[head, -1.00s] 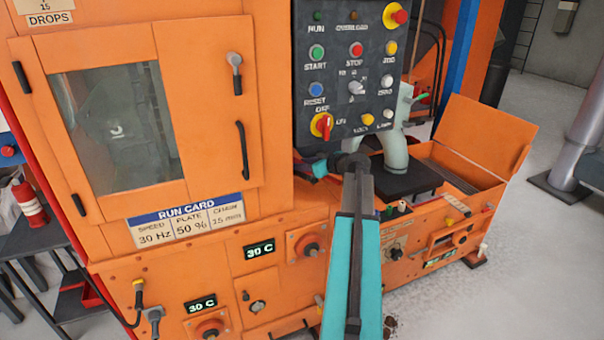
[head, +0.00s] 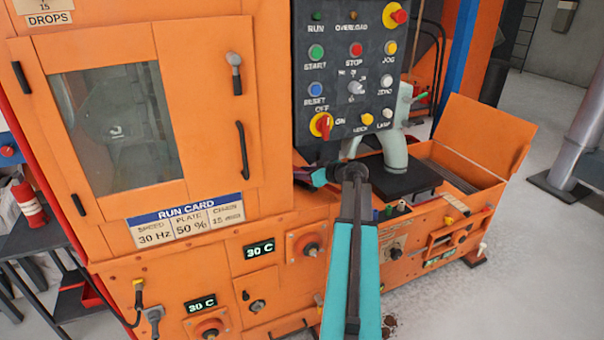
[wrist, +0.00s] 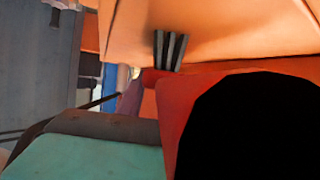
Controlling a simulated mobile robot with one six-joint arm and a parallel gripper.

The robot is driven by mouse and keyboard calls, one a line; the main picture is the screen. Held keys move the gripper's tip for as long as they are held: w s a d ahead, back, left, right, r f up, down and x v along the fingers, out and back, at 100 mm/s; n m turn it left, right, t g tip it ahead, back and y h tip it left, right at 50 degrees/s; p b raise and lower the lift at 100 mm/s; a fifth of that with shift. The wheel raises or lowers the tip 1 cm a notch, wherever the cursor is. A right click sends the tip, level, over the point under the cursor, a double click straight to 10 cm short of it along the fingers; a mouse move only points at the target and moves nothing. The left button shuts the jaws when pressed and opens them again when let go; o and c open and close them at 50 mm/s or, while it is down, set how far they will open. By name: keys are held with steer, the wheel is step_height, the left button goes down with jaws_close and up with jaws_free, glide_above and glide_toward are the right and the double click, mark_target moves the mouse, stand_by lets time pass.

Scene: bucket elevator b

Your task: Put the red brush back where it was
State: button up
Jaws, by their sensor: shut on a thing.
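My gripper (head: 319,177) is in front of the orange machine, just below the dark control panel, at the end of my teal and dark arm. In the wrist view a teal and dark part of my gripper (wrist: 95,140) shows at lower left, against a red body that I take for the red brush (wrist: 172,105). A large black area fills the lower right beside the red; I cannot tell what it is. My gripper is shut on the brush. In the head view the brush is too small and hidden to make out clearly.
The control panel (head: 345,75) with its buttons hangs right above my gripper. A pale green spout (head: 390,150) stands on a black plate to the right. An open orange bin (head: 485,150) lies beyond it. A windowed door (head: 120,125) is at left.

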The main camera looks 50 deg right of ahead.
steer(key=shift+f, duration=0.1)
steer(key=o, duration=1.1)
steer(key=shift+o, duration=0.2)
steer(key=shift+r, duration=0.2)
steer(key=v, duration=1.2)
steer(key=shift+d, duration=0.1)
